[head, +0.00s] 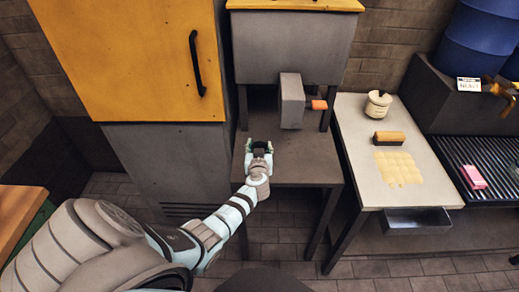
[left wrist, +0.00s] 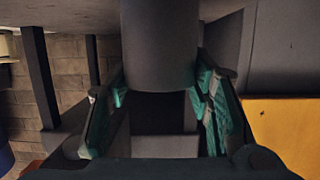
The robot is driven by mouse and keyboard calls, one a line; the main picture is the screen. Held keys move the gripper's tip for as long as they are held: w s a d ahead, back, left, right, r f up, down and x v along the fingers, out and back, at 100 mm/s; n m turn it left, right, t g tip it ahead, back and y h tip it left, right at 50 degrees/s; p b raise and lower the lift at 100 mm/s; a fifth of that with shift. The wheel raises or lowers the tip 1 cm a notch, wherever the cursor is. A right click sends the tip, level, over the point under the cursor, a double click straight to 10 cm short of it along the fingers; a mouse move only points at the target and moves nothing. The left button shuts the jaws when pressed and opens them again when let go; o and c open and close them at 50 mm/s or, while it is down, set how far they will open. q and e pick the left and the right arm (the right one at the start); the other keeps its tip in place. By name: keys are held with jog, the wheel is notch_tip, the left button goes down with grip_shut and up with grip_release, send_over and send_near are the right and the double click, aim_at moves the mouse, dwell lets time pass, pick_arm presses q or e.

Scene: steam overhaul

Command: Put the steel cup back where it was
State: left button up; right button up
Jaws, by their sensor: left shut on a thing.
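The steel cup (left wrist: 158,45) shows in the left wrist view as a dark grey cylinder between two green-padded fingers, running up to the picture's top edge. My left gripper (head: 259,147) is shut on it; the gripper also shows in the left wrist view (left wrist: 160,98). In the head view the gripper is over the left part of the dark side table (head: 305,168), and the cup is mostly hidden by the fingers. I cannot tell whether the cup touches the table. My right gripper is not in view.
A grey block with an orange end (head: 291,101) is behind the gripper. A yellow-doored cabinet (head: 135,60) stands close on the left. On the right, a pale bench (head: 370,185) carries a round pot (head: 378,104) and a brush (head: 389,138). The side table's front right is clear.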

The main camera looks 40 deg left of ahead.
pick_arm(q)
jog(key=o, duration=1.5)
jog(key=shift+r, duration=0.1)
jog(key=shift+s+d+r+p, duration=0.1)
jog(key=shift+s+d+p, duration=0.1)
jog(key=shift+p, duration=0.1)
jog(key=p+v, duration=0.6)
jog(key=v, duration=0.5)
jog(key=s+d+f+m+g+h, duration=0.1)
jog(key=s+d+f+m+h, duration=0.25)
jog(key=s+f, duration=0.6)
jog(key=s+d+f+m+g+h, duration=0.1)
jog(key=s+d+f+m+h, duration=0.35)
jog(key=f, duration=0.75)
jog(key=s+f+g, duration=0.2)
jog(key=s+f, duration=0.1)
jog(key=s, duration=0.6)
jog(key=s+f+g, duration=0.3)
jog(key=s, duration=0.6)
jog(key=s+f+g, duration=0.3)
jog(key=s, duration=0.6)
jog(key=shift+s+d+f, duration=0.15)
jog(key=shift+s+f, duration=0.1)
jog(key=shift+f, duration=0.1)
